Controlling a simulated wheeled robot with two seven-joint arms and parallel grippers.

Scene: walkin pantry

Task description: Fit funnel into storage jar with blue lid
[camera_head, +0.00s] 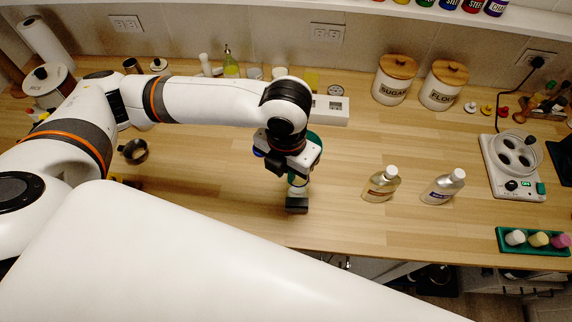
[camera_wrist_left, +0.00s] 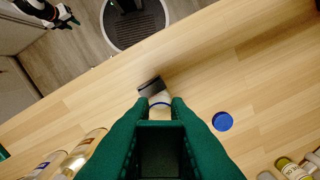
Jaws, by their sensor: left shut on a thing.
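My left gripper (camera_head: 298,180), with green fingers, is low over the wooden counter near its front edge. A round blue lid (camera_wrist_left: 222,121) lies flat on the counter, apart from the fingers. My right gripper (camera_wrist_left: 65,18) shows small and unclear.
Two bottles (camera_head: 381,184) (camera_head: 442,187) stand to the right of the gripper. Sugar and flour canisters (camera_head: 394,88) (camera_head: 440,92) are at the back. A hotplate device (camera_head: 513,165) and a green rack (camera_head: 532,241) are far right. A dark cup (camera_head: 134,150) stands left.

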